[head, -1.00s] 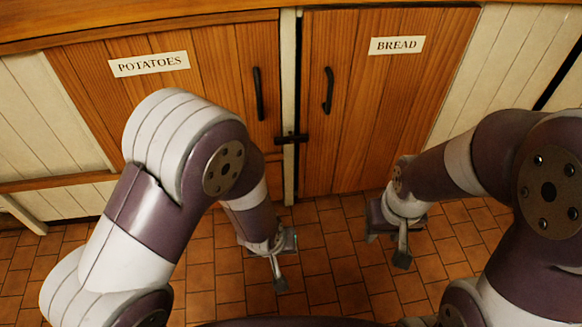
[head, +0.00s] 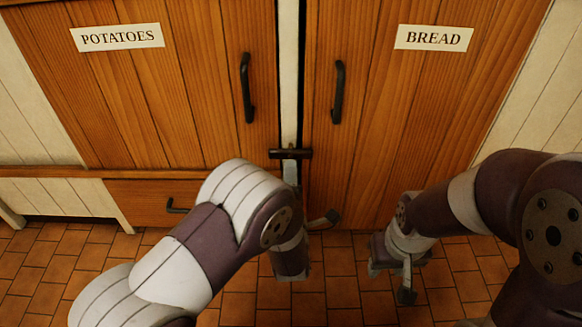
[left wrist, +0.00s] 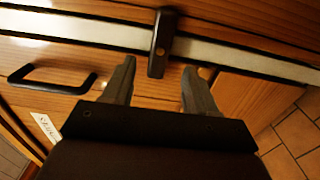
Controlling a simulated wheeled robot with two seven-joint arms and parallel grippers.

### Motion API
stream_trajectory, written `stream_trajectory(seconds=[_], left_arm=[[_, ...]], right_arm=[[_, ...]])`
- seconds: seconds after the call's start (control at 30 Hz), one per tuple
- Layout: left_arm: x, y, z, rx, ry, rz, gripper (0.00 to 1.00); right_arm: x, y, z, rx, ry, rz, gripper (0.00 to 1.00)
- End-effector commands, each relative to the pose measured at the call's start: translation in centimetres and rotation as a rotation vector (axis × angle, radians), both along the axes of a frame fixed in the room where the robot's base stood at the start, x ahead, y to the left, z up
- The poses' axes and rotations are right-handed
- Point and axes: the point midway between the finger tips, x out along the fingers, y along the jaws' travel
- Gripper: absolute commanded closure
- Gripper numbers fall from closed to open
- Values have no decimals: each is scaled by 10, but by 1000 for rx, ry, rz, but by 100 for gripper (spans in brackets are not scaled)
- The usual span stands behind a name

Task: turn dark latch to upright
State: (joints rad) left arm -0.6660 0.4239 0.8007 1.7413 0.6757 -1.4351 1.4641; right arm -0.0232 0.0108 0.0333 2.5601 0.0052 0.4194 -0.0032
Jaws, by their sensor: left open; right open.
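The dark latch (head: 290,153) is a short bar lying level across the pale post (head: 288,80) between the two doors. In the left wrist view the latch (left wrist: 163,42) crosses the pale strip, with its lower end between the fingertips. My left gripper (head: 307,197) is open, just below the latch in the head view and partly hidden by its own arm. The left wrist view shows its two fingers (left wrist: 158,68) apart on either side of the latch's end; I cannot tell whether they touch it. My right gripper (head: 391,280) is open and empty, low in front of the right door.
The POTATOES door (head: 130,95) and BREAD door (head: 400,110) are closed, each with a dark upright handle beside the post: the left handle (head: 247,88) and the right handle (head: 338,92). A drawer (head: 150,200) is low at left. The tiled floor (head: 340,290) is clear.

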Motion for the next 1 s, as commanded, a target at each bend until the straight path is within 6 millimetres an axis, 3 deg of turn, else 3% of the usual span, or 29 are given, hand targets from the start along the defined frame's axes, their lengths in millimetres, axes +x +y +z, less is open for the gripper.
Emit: stream_trajectory(seconds=[0.03, 0.23, 0.6, 0.63, 0.8, 1.0], left_arm=[[13, 1, -7, -3, -4, 3, 43], [50, 0, -5, 0, 0, 0, 43], [62, 0, 0, 3, 2, -2, 43], [62, 0, 0, 3, 2, -2, 46], [62, 0, 0, 3, 2, -2, 99], [62, 0, 0, 9, 2, -2, 99]], right_arm=[[0, 0, -14, 0, 0, 0, 57], [0, 0, -31, 0, 0, 0, 57], [0, 0, -33, 0, 0, 0, 57], [0, 0, -33, 0, 0, 0, 57], [0, 0, -33, 0, 0, 0, 57], [0, 0, -32, 0, 0, 0, 57]])
